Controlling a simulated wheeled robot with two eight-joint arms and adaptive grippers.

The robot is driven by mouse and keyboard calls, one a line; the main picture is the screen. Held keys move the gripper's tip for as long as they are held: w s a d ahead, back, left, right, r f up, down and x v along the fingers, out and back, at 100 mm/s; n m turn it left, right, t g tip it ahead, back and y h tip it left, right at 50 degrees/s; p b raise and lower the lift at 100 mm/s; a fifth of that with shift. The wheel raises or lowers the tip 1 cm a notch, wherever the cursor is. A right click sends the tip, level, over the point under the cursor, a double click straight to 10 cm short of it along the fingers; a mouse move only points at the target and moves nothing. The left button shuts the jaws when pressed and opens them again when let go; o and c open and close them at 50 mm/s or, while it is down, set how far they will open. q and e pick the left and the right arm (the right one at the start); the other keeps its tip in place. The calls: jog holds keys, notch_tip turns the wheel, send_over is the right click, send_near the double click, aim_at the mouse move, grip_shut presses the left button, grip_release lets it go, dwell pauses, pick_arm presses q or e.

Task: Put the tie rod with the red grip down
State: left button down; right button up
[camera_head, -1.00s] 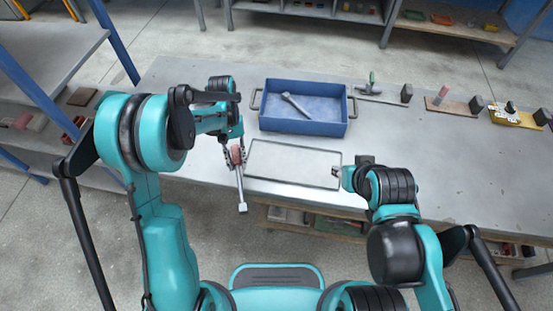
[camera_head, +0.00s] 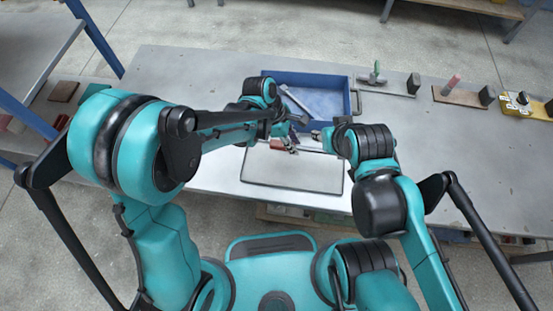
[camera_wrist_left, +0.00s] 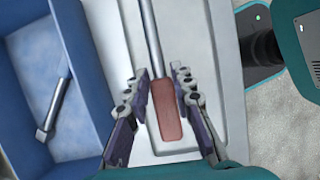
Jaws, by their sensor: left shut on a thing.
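The tie rod with the red grip (camera_wrist_left: 168,112) is between the fingers of my left gripper (camera_wrist_left: 160,82) in the left wrist view. Its grey shaft runs up the picture, away from the wrist. In the head view the red grip (camera_head: 277,145) shows beside my left gripper (camera_head: 287,138), over the far edge of the pale rectangular panel mould (camera_head: 292,187). My left gripper is shut on the rod. I cannot tell whether the rod touches the surface below. My right gripper (camera_head: 320,136) is close by on the right; its fingers are too small to read.
A blue tray (camera_head: 335,122) stands behind the mould, partly hidden by my left arm. Another metal rod (camera_wrist_left: 57,105) lies in it. Wooden and metal pieces (camera_head: 460,97) stand along the bench at right. The bench right of the mould is clear.

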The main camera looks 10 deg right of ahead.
pick_arm(q)
jog(key=b, duration=0.2)
send_over(274, 164)
jog(key=a, duration=0.1)
notch_tip(274, 164, down, 4)
jog(key=shift+w+a+f, duration=0.1)
jog(key=shift+w+f, duration=0.05)
jog(key=shift+f, duration=0.1)
notch_tip(274, 164, down, 4)
jog(key=shift+f+b, duration=0.1)
jog(key=shift+b, duration=0.75)
jog(key=c, duration=1.3)
grip_release()
